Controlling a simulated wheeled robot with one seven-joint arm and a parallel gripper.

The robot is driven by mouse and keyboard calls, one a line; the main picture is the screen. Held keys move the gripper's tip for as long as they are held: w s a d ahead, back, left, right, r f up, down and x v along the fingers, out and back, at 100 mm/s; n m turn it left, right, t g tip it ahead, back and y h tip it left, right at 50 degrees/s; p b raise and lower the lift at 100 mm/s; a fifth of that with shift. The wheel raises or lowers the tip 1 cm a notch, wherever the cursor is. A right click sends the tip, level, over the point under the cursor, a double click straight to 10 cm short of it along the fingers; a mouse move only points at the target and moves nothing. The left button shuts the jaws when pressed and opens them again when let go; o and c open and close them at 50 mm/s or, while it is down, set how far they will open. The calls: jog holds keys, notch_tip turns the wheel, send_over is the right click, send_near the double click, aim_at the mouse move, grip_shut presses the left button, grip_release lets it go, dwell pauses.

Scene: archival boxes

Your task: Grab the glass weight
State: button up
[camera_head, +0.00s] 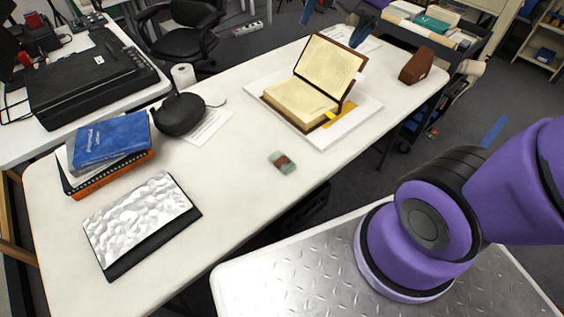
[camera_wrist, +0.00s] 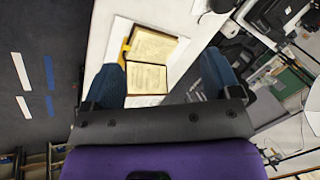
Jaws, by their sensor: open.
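The glass weight appears to be the small pale-green, see-through block with a brown middle (camera_head: 283,162). It lies alone on the white table (camera_head: 235,179), near the front edge, in the head view. I cannot make it out in the wrist view. My gripper (camera_wrist: 165,76) is open in the wrist view, its two dark blue fingers wide apart with nothing held between them. The open book shows beyond the fingers.
An open book (camera_head: 296,103) rests on a white board behind the weight. A brown case (camera_head: 416,66) is at the far right. The table around the weight is clear.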

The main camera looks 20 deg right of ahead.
jog(key=w+a+f+m+g+y, duration=0.1)
jog(key=w+a+f+m, duration=0.3)
jog(key=w+f+m, duration=0.4)
jog(key=m+g+h, duration=0.2)
jog(key=m+h, duration=0.2)
jog(key=m, duration=1.3)
send_over(282, 160)
jog(key=shift+s+a+f, duration=0.1)
jog(key=shift+f, duration=9.25)
jog(key=shift+s+a+f, duration=0.1)
jog(key=shift+f, duration=9.2)
jog(key=shift+w+d+f, duration=0.1)
jog(key=shift+d+f, duration=0.05)
jog(key=shift+f, duration=0.5)
jog(key=shift+d+f, duration=0.1)
jog(key=shift+f, duration=1.7)
